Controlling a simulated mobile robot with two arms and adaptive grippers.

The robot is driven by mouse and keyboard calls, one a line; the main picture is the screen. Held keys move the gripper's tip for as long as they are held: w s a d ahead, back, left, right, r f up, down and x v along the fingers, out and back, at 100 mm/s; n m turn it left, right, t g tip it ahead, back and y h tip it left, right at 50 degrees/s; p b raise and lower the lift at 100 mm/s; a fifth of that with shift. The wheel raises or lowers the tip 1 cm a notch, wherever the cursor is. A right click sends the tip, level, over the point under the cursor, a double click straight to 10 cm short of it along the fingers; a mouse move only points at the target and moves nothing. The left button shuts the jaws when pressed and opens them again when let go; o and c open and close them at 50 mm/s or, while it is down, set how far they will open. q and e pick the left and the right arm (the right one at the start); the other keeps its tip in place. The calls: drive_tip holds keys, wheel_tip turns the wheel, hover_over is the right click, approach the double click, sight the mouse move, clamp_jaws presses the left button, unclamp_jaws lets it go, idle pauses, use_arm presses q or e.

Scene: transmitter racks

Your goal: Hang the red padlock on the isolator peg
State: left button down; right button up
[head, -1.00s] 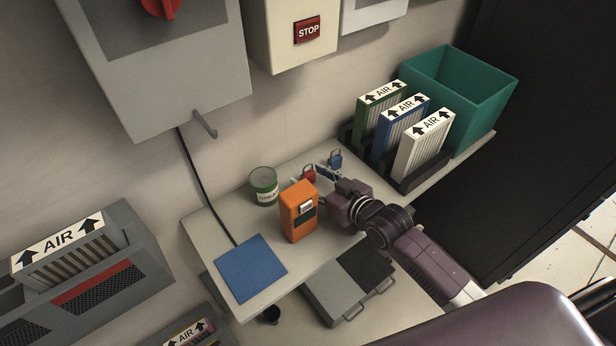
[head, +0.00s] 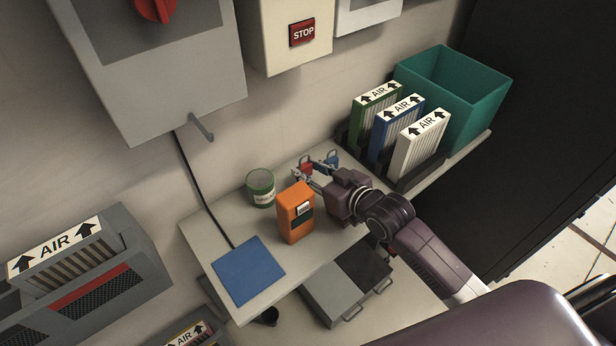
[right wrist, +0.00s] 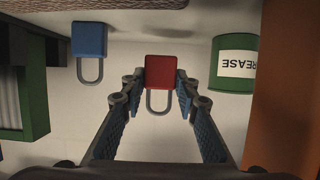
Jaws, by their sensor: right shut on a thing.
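The red padlock (head: 306,167) stands on the shelf near the wall, beside a blue padlock. My right gripper (head: 308,172) reaches in from the right and is shut on it. In the right wrist view, the red padlock (right wrist: 162,70) sits between my two fingertips (right wrist: 160,78), its grey shackle pointing toward me. Whether it is lifted off the shelf I cannot tell. The isolator peg (head: 203,128) sticks out from the lower front of the grey cabinet (head: 165,90) with a red rotary handle (head: 154,8). The peg is bare. My left gripper is not in view.
A blue padlock (head: 332,161) and a green grease can (head: 261,188) flank the red padlock. An orange device (head: 296,212) stands close to my right gripper. A blue mat (head: 249,270) lies at left. Upright air filters (head: 424,143) and a green bin (head: 480,90) stand at right.

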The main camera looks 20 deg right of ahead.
wheel_tip(320, 180, up, 16)
drive_tip(key=shift+r+p, duration=0.25)
drive_tip(key=shift+p, duration=0.1)
idle(0.5)
